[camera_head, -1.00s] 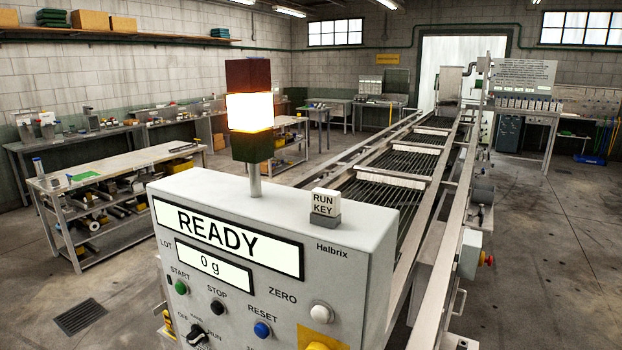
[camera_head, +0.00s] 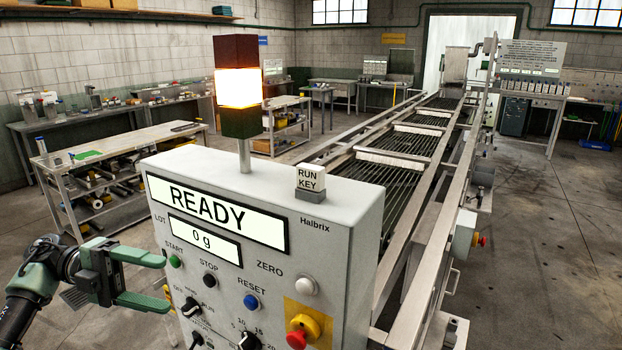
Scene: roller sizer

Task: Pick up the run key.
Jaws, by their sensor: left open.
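The run key (camera_head: 310,178) is a small white block lettered RUN KEY. It sits in a grey base (camera_head: 309,195) on top of the control cabinet (camera_head: 262,172), near its right end. My left gripper (camera_head: 155,279) has green fingers and comes in from the lower left. Its fingers are apart with nothing between them. It is in front of the cabinet's left side, well below and left of the run key. My right gripper does not show.
A lit stack light (camera_head: 238,88) stands on the cabinet, left of the run key. The front panel carries a READY display (camera_head: 215,210), buttons, knobs and a red emergency stop (camera_head: 297,339). The roller sizer (camera_head: 385,178) stretches away behind. Air above the cabinet's right part is clear.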

